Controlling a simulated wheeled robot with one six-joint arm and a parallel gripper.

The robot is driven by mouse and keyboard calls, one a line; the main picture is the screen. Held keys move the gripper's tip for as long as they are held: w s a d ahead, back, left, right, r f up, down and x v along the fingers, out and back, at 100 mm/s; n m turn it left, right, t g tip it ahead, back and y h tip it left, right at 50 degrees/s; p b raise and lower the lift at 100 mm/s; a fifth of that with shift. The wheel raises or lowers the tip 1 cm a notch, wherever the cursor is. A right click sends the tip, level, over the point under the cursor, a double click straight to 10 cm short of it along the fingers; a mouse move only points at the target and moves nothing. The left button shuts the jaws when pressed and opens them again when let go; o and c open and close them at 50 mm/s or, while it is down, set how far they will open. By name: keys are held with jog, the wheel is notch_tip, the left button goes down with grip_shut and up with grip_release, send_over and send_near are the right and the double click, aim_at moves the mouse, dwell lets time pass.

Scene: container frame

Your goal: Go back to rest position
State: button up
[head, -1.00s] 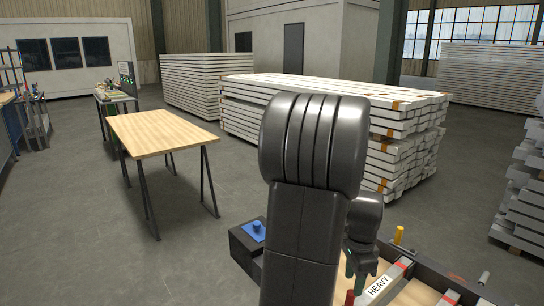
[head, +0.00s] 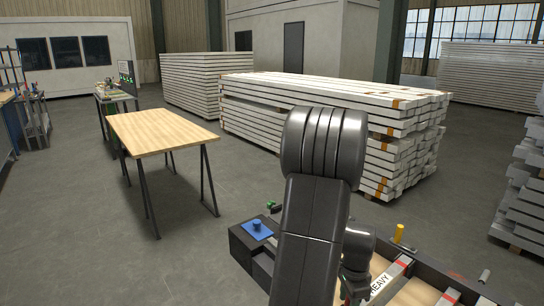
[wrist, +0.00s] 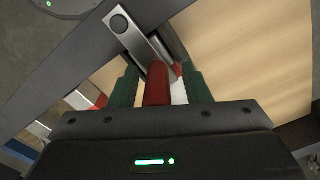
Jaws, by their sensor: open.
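My gripper (wrist: 161,80) shows in the wrist view with its two green fingers apart. A red cylinder (wrist: 157,88) stands between the fingers; I see no clear grip on it. In the head view my arm rises in the foreground, and my gripper hangs low at the bottom, mostly behind the arm and cut by the picture edge.
A blue piece (head: 257,228) sits on a dark box left of my arm, with a small green piece (head: 271,205) behind. A wooden table (head: 160,132) stands left; stacked white beams (head: 300,110) are behind. Floor between is clear.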

jog(key=shift+w+a+r+n, duration=0.1)
jog(key=shift+w+a+n, duration=0.15)
jog(key=shift+n, duration=0.35)
jog(key=shift+w+a+r+n, duration=0.15)
jog(key=shift+a+n, duration=0.1)
jog(key=shift+n, duration=0.35)
jog(key=shift+f, duration=0.1)
jog(key=shift+a, duration=0.1)
